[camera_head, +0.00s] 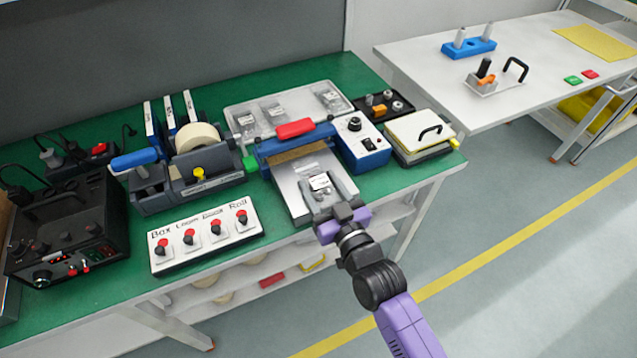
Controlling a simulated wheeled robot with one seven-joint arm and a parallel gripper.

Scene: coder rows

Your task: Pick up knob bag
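A small clear bag with a white label (319,181) lies on the grey metal plate in front of the blue sealer. It seems to be the knob bag, but its contents are too small to tell. My gripper (324,188) reaches over the plate from the front right. Its two grey fingers are apart, one to each side of the bag. I cannot tell whether either finger touches the bag. Part of the bag's near side is hidden by my gripper.
The blue sealer (277,152) with a red handle stands just behind the bag. Similar labelled bags lie in a pale tray (299,102). A blue-white control box (357,152) stands close right, and a switch panel (205,241) stands left. Bare green bench lies between panel and plate.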

